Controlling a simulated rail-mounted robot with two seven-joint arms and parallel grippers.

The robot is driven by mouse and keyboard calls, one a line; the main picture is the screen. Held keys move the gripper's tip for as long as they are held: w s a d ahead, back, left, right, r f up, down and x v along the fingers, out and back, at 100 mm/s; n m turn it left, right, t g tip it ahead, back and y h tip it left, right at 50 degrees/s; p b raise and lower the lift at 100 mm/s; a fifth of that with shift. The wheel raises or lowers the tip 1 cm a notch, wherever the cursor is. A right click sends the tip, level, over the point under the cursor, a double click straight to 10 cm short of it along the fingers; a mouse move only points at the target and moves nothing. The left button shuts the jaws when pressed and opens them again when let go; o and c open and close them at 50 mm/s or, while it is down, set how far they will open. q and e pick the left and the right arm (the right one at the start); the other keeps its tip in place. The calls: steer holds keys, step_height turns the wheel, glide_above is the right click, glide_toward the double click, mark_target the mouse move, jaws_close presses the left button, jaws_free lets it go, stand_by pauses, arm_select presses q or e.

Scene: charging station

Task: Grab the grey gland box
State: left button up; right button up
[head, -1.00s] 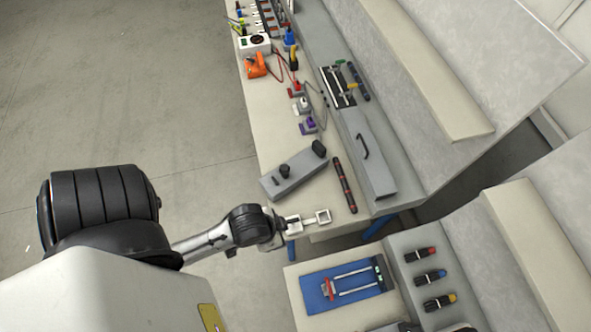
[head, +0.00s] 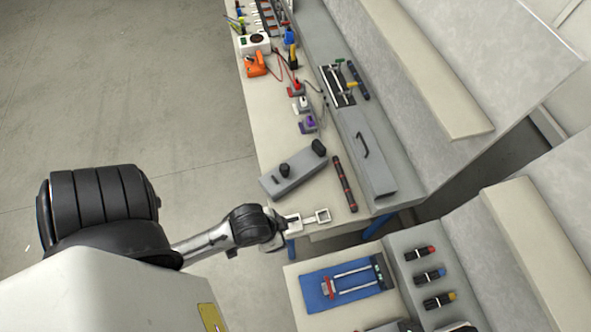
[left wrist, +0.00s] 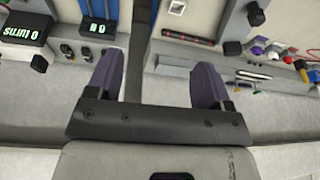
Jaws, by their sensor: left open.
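The grey gland box (head: 292,173) is a long grey box with black round fittings on top. It lies at an angle near the left edge of the bench in the head view. In the left wrist view it shows at the upper right, cut off by the top edge (left wrist: 238,22). My left gripper (head: 294,218) is at the near end of the bench, below the box in the head view and apart from it. Its two purple-grey fingers stand wide apart in the left wrist view (left wrist: 157,85), with nothing between them. My right gripper is not in view.
A small pale square ring (head: 323,215) lies just beyond my left gripper. A black-and-red rod (head: 344,183) lies right of the box, beside a grey lidded case (head: 367,155). A lower bench holds a blue mat (head: 343,285). Coloured connectors (head: 303,104) stand farther back.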

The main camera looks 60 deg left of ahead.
arm_select(q)
steer(key=w+a+t+y+b, duration=0.25)
steer(key=w+a+b, duration=0.25)
steer(key=w, duration=0.5)
steer(key=n+g+h+b, duration=0.2)
steer(key=n+g+b, duration=0.3)
steer(key=n, duration=1.2)
glide_above(284, 165)
step_height(284, 165, down, 13)
steer(key=g, duration=0.1)
step_height(284, 165, down, 8)
steer(key=shift+s+r, duration=0.1)
steer(key=shift+r, duration=0.15)
steer(key=shift+f, duration=2.75)
